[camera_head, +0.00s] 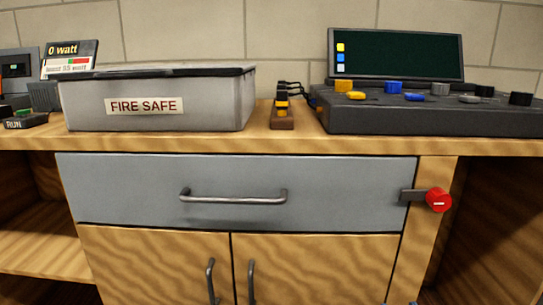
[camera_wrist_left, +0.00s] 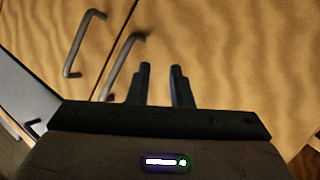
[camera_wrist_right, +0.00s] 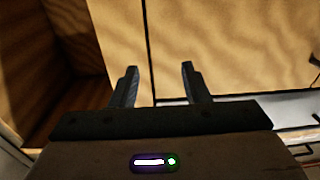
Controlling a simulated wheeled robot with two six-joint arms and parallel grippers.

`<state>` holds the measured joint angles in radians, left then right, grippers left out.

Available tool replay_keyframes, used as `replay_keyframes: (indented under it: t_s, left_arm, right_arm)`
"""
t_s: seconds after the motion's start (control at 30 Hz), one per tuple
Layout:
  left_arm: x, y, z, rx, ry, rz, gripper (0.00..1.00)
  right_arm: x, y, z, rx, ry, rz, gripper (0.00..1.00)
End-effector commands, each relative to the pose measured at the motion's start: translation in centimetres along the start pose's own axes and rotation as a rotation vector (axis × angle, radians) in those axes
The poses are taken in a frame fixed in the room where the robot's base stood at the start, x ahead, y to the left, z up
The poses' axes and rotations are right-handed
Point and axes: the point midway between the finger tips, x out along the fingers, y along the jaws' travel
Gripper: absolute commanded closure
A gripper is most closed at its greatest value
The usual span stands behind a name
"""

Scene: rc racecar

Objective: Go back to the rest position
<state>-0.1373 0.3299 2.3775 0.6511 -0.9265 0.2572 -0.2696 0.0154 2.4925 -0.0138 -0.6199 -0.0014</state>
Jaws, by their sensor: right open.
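My left gripper (camera_wrist_left: 160,68) shows in the left wrist view in front of the wooden cabinet doors. Its fingers are partly apart with nothing between them. My right gripper (camera_wrist_right: 160,68) shows in the right wrist view with its fingers wide apart and empty, in front of a wooden panel. Neither gripper shows clearly in the head view; only small dark tips are at its bottom edge, too small to tell apart. Both grippers are below the bench top, apart from the objects on it.
A grey drawer (camera_head: 120,190) is closed, with a red-knobbed latch (camera_head: 438,200) at its right. Door handles (camera_wrist_left: 85,42) are near my left gripper. A fire safe box (camera_head: 225,105), a small yellow-black item (camera_head: 282,103) and a dark console (camera_head: 420,122) stand on the bench (camera_head: 290,144).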

Motion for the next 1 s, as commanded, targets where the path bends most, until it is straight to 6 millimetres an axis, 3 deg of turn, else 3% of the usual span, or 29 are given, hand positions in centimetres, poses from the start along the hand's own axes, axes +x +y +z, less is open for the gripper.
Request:
replay_keyframes:
  t_s: [0.03,0.1,0.2,0.4,0.63,0.7,1.0]
  left_arm:
    - [-0.8,-1.0,3.6,0.024,-0.089,-0.074,0.81]
    - [-2.2,-2.5,7.8,0.066,-0.210,-0.175,0.81]
    - [-4.8,-4.1,12.7,0.112,-0.369,-0.295,0.81]
    - [-10.2,-5.9,19.2,0.160,-0.620,-0.464,0.81]
    - [-16.5,-6.5,24.3,0.180,-0.865,-0.607,0.81]
    - [-16.2,-6.6,23.5,0.181,-0.871,-0.611,0.81]
    - [-14.9,-8.0,23.4,0.168,-0.890,-0.614,0.81]
  right_arm:
    - [-1.1,0.1,3.7,-0.013,-0.150,-0.006,0.58]
    - [-3.0,0.2,8.3,-0.028,-0.349,-0.012,0.58]
    - [-6.4,0.6,13.6,-0.047,-0.595,-0.017,0.58]
    - [-13.2,1.4,19.9,-0.078,-0.957,-0.019,0.58]
    - [-20.9,2.3,23.9,-0.110,-1.287,-0.017,0.58]
    - [-20.4,2.4,23.3,-0.108,-1.296,-0.015,0.58]
    - [-18.8,2.9,24.2,-0.102,-1.317,-0.011,0.58]
